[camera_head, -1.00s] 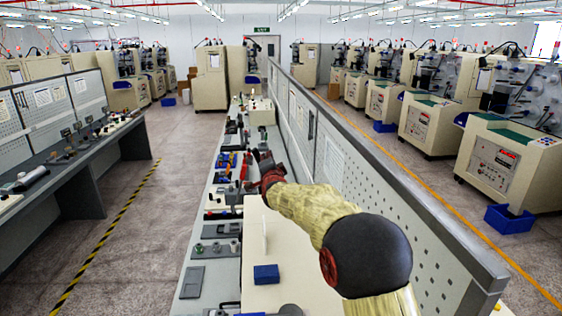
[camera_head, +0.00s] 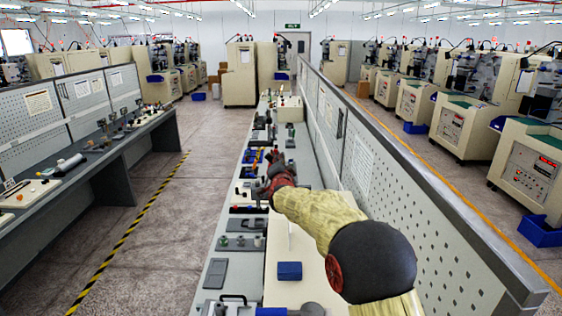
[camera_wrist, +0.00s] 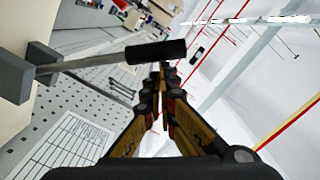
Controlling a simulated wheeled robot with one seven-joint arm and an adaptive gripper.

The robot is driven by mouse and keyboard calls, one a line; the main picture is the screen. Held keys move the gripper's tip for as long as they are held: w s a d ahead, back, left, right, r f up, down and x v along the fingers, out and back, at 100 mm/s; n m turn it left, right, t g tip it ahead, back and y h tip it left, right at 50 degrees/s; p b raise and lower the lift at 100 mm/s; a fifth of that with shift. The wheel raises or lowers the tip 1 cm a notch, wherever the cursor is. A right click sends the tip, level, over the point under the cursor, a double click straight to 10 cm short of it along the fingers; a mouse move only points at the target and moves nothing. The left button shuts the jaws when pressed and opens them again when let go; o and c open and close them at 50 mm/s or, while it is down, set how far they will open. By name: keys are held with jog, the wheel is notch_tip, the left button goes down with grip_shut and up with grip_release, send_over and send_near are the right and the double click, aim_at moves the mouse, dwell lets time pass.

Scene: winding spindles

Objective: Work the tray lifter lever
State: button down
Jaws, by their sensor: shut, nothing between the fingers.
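A lever (camera_wrist: 95,60) shows in the wrist view, with a grey bar, a thick black grip (camera_wrist: 155,51) and a grey bracket block (camera_wrist: 15,78) at its left end. My gripper (camera_wrist: 160,72) is shut and empty, its fingertips close by the black grip's right part. I cannot tell whether they touch it. In the head view my gripper (camera_head: 270,172) reaches over the long bench; the arm hides part of the bench there, and the lever cannot be made out.
The bench (camera_head: 216,272) carries many small fixtures, a blue block (camera_head: 289,271) among them. A perforated panel (camera_head: 400,200) runs along its right side. A second bench (camera_head: 95,165) stands left, across a clear floor aisle (camera_head: 190,190). Cream machines (camera_head: 530,165) stand right.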

jog(key=shift+f, duration=0.1)
jog(key=s+d+r+b, duration=0.3)
jog(key=s, duration=0.7)
jog(key=shift+s+d, duration=0.15)
jog(key=shift+s, duration=0.25)
